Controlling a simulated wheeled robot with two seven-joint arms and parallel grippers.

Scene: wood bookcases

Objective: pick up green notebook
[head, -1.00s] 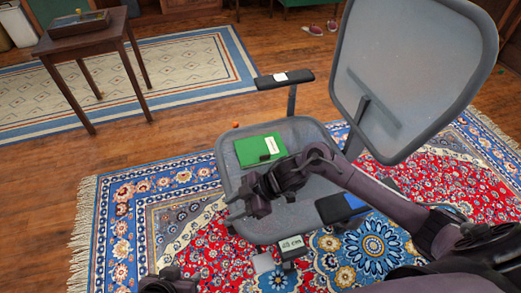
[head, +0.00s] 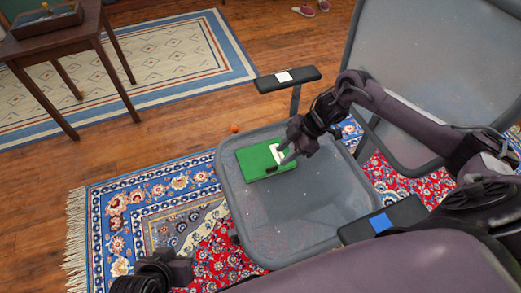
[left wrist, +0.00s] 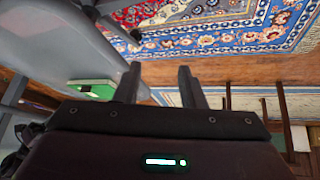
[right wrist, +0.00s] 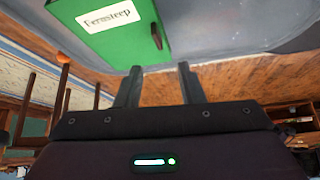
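The green notebook (head: 258,160) lies flat on the seat of a grey office chair (head: 300,215). It has a white label and a small dark mark on its cover. In the right wrist view the notebook (right wrist: 120,32) shows its label close up, beyond my fingertips. My right gripper (head: 284,152) hovers over the notebook's right part, with its fingers apart and nothing between them. My left gripper (head: 182,270) is low at the bottom left, in front of the chair, open and empty. The notebook (left wrist: 92,89) also shows in the left wrist view, partly hidden by a finger.
The chair has black armrests, one behind the notebook (head: 287,79) and one at the right front (head: 383,219). Its backrest (head: 430,70) rises at the right. A wooden side table (head: 60,45) stands at the back left. A patterned rug (head: 150,205) lies under the chair.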

